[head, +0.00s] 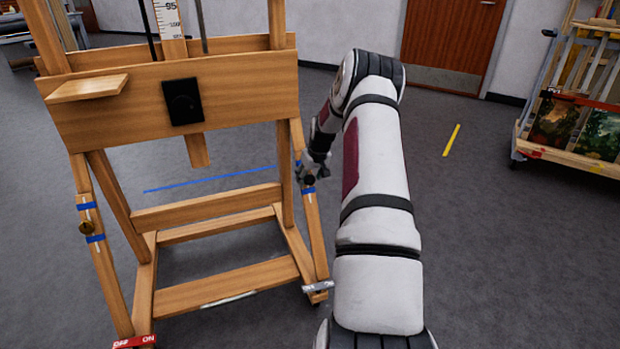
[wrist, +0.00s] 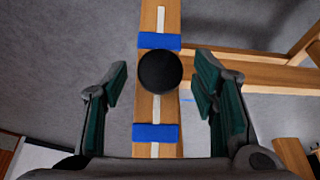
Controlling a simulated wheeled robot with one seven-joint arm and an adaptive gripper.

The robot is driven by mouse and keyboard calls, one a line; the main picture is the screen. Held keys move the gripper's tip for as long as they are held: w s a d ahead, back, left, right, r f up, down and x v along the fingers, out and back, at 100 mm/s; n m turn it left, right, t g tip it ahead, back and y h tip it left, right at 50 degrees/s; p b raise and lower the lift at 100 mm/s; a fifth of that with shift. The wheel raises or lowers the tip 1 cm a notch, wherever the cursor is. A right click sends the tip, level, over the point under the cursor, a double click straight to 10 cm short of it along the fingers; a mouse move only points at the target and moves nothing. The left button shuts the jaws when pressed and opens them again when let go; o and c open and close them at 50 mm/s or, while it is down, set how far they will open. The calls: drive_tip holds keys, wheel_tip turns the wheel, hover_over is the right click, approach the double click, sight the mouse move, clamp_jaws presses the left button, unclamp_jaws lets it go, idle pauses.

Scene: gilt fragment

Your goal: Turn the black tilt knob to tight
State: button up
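The black tilt knob (wrist: 160,72) is round and sits on a wooden easel leg, over a pale slot line between two blue tape bands. In the head view the black knob (head: 309,181) is on the easel's right leg, partly covered by my gripper (head: 306,170). In the wrist view my gripper (wrist: 160,80) is open, with one green-padded finger on each side of the knob and a gap on both sides. I cannot tell whether the fingertips reach down to the knob's depth. The knob's markings are not readable.
The wooden easel (head: 180,95) carries a black square fitting (head: 183,102). A brass knob (head: 86,228) sits between blue tapes on its left leg. A red ON tag (head: 135,342) is at the left foot, a silver lever (head: 318,286) at the right. A cart (head: 580,150) with paintings stands far right.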

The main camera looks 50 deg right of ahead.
drive_tip(key=c, duration=1)
drive_tip(key=shift+c, duration=0.2)
